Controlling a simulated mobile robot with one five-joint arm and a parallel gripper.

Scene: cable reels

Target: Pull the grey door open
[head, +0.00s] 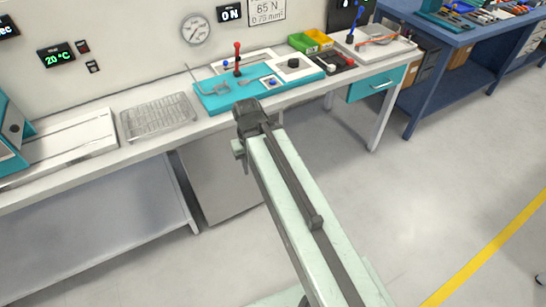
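A plain grey panel (212,185) sits under the white bench, left of my arm, and looks like the front of a cabinet. It appears to be the grey door and looks shut. I cannot make out a handle on it. My arm reaches up from the bottom right and ends in a dark joint in front of the bench edge. A small pale green part of mine hangs just below that joint, in front of the panel's upper right. My gripper itself does not show; it is hidden beyond the arm.
The white bench (150,152) carries a wire rack (158,117), a teal board (215,98) and small bins (310,41). A teal drawer (378,84) hangs at its right end, beside a bench leg (381,118). The floor (430,190) at right is clear.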

